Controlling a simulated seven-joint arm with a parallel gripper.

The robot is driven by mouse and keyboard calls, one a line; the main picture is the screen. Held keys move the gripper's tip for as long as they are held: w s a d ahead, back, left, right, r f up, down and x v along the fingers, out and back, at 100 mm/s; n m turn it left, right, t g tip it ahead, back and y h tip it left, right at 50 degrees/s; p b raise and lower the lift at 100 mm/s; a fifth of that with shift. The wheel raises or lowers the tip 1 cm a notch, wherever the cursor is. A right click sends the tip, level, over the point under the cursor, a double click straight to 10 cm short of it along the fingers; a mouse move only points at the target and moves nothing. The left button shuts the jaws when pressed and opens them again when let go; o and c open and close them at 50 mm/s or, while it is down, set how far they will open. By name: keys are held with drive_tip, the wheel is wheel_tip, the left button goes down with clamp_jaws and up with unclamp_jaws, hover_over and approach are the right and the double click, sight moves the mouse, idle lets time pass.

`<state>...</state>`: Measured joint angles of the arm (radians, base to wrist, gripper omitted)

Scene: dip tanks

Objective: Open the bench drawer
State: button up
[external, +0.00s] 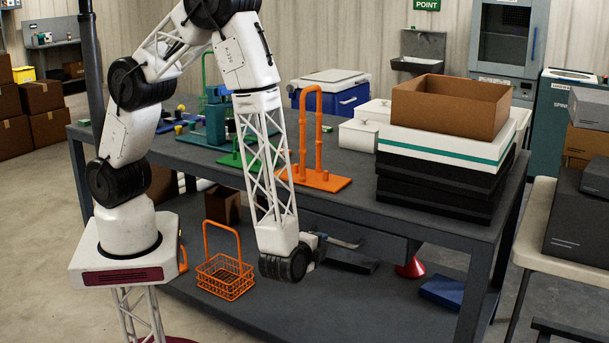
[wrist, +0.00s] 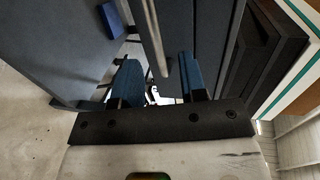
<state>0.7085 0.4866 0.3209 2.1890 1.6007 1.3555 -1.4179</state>
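The bench drawer (external: 385,238) is a dark grey box under the front edge of the bench top. In the external view its front lies just beyond my gripper (external: 335,243), and my wrist partly hides it. In the wrist view a pale metal handle bar (wrist: 158,45) runs down in front of the dark drawer front (wrist: 195,28). My gripper (wrist: 158,82) has its two blue fingers spread apart, with the lower end of the bar in line with the gap between them. I cannot tell whether either finger touches the bar. I see no clear gap showing the drawer pulled out.
The bench (external: 345,198) carries an orange stand (external: 315,180), black trays (external: 440,190) and a cardboard box (external: 450,105). On the lower shelf (external: 340,310) are an orange basket (external: 225,277), a red cone (external: 410,268) and a blue item (external: 442,292). Floor in front is clear.

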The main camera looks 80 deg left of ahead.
sight(332, 240)
drive_tip(key=shift+d+f, duration=0.2)
drive_tip(key=shift+f, duration=0.05)
idle(0.3)
drive_tip(key=shift+x, duration=3.9)
clamp_jaws()
